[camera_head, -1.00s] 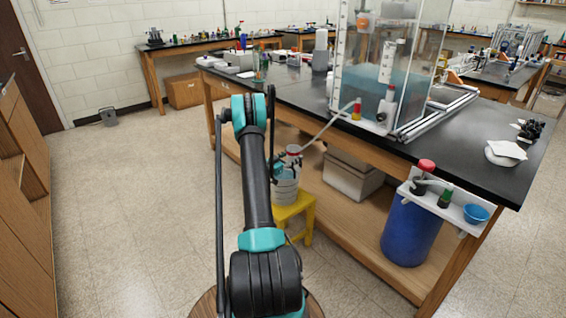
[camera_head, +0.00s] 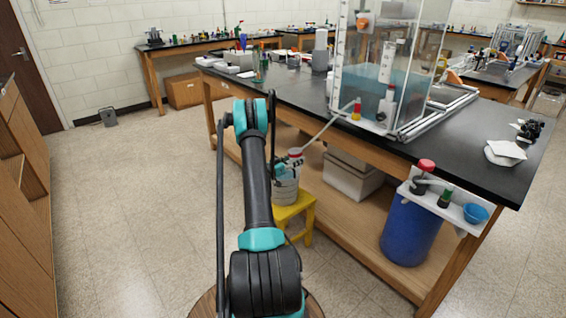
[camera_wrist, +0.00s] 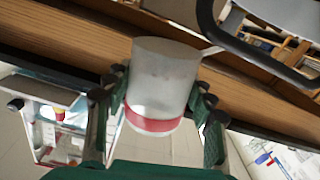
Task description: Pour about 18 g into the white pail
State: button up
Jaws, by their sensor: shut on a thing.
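My gripper (camera_head: 288,166) is shut on a translucent cup with a red band (camera_head: 295,153), just above the white pail. In the wrist view the cup (camera_wrist: 165,75) sits between both green fingers, its red band towards my palm. The wrist view is rolled over against the room. I cannot tell the cup's exact tilt or its contents. The white pail (camera_head: 286,191) stands upright on a yellow stool (camera_head: 297,214) beside the bench. My gripper and the cup partly cover its top, and its inside is hidden.
The black-topped bench (camera_head: 300,92) runs close on the right, with a clear water tank (camera_head: 385,75) on it. A thin pale tube (camera_head: 325,128) reaches from the tank down towards the pail. A blue drum (camera_head: 410,228) stands further right. The floor at left is open.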

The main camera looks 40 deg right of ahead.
jog(key=shift+w+a+r+n, duration=0.1)
jog(key=shift+w+r+n, duration=0.25)
jog(key=shift+w+n, duration=0.35)
jog(key=shift+w+r+n, duration=0.35)
jog(key=shift+n, duration=0.65)
jog(key=shift+w+f+n, duration=0.3)
jog(key=shift+w+n, duration=0.35)
jog(key=shift+n, duration=0.35)
jog(key=shift+w+r+n, duration=0.1)
jog(key=shift+r+n, duration=0.25)
jog(key=shift+n, duration=0.35)
jog(key=shift+a+n, duration=0.1)
jog(key=shift+n, duration=0.2)
jog(key=shift+f+n, duration=0.35)
jog(key=shift+n, duration=0.45)
jog(key=shift+f+n, duration=0.3)
jog(key=shift+n, duration=0.5)
jog(key=shift+w+r+n, duration=0.15)
jog(key=shift+r+n, duration=0.25)
jog(key=shift+n, duration=0.3)
jog(key=shift+w+f+n, duration=0.25)
jog(key=shift+n, duration=0.65)
jog(key=shift+w+r+n+p, duration=0.3)
jog(key=shift+n+p, duration=0.2)
jog(key=shift+n, duration=0.45)
jog(key=shift+w+r+n+p, duration=0.3)
jog(key=shift+n+p, duration=0.15)
jog(key=shift+n, duration=0.5)
